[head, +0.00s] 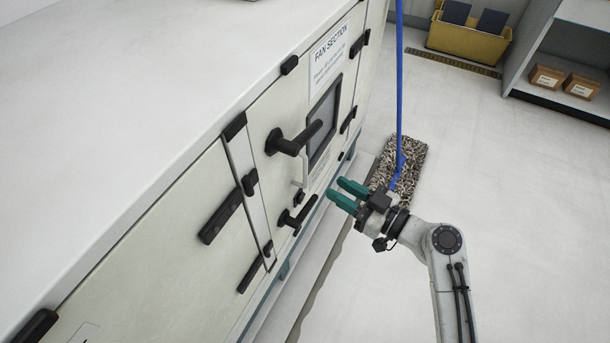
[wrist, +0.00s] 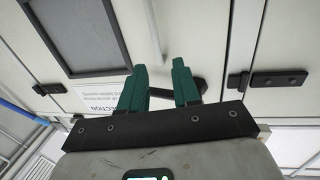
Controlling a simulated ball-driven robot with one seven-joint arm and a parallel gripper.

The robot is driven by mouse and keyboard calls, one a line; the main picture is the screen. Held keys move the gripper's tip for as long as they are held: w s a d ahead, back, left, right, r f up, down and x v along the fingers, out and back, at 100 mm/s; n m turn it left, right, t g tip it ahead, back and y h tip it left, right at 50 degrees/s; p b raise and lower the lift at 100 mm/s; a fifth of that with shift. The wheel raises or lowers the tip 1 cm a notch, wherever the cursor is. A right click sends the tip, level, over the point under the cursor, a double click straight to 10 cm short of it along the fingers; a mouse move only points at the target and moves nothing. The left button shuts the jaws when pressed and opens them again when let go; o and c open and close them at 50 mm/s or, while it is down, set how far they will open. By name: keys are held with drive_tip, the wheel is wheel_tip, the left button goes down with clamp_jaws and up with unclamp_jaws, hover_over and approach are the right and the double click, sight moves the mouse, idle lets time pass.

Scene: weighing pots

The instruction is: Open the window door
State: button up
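The window door (head: 270,108) is a pale panel of the big cabinet, with a dark-framed window (head: 323,120) and a "FAN SECTION" label. It looks shut, flush with the panels beside it. It carries an upper black lever handle (head: 294,138), a lower black lever handle (head: 298,213) and a pale pull bar (head: 301,170). My gripper (head: 342,194) is open and empty, in front of the door's lower part, right of the lower handle. In the wrist view, my gripper's green fingers (wrist: 158,82) partly hide a black handle (wrist: 206,84); contact cannot be told.
A yellow bin (head: 466,40) and a shelf with cardboard boxes (head: 580,87) stand at the back right. The floor right of the cabinet is mostly clear.

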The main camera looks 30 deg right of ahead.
drive_tip(key=p, duration=0.1)
hover_over(305, 184)
drive_tip(key=shift+w+d+r+t, duration=0.15)
drive_tip(key=shift+w+t, duration=0.15)
clamp_jaws()
idle(0.4)
idle(0.3)
